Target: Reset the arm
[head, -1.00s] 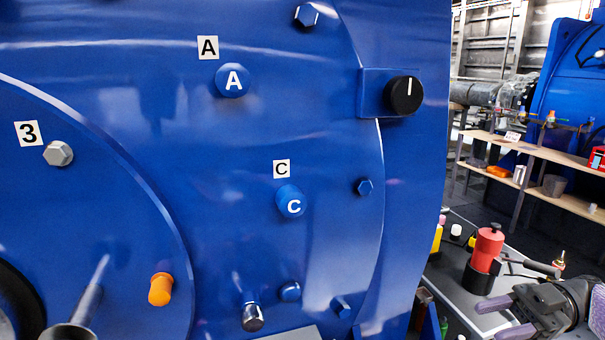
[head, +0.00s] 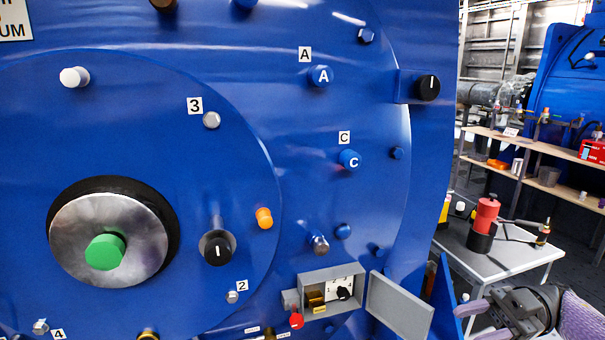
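My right gripper (head: 500,312) is at the lower right, in front of the grey work table. Its two purple-tipped fingers are spread apart with nothing between them. It is clear of the blue motor housing (head: 330,220). My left gripper is not in view. The housing carries blue caps marked A (head: 321,76) and C (head: 349,160), a green-capped steel hub (head: 105,251), an orange knob (head: 264,218) and a black selector knob (head: 217,249).
A small grey box (head: 331,290) on the housing stands open, its door (head: 399,306) swung right, near my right gripper. A grey table (head: 480,262) holds a red and black canister (head: 483,225). Wooden shelves (head: 535,155) stand behind.

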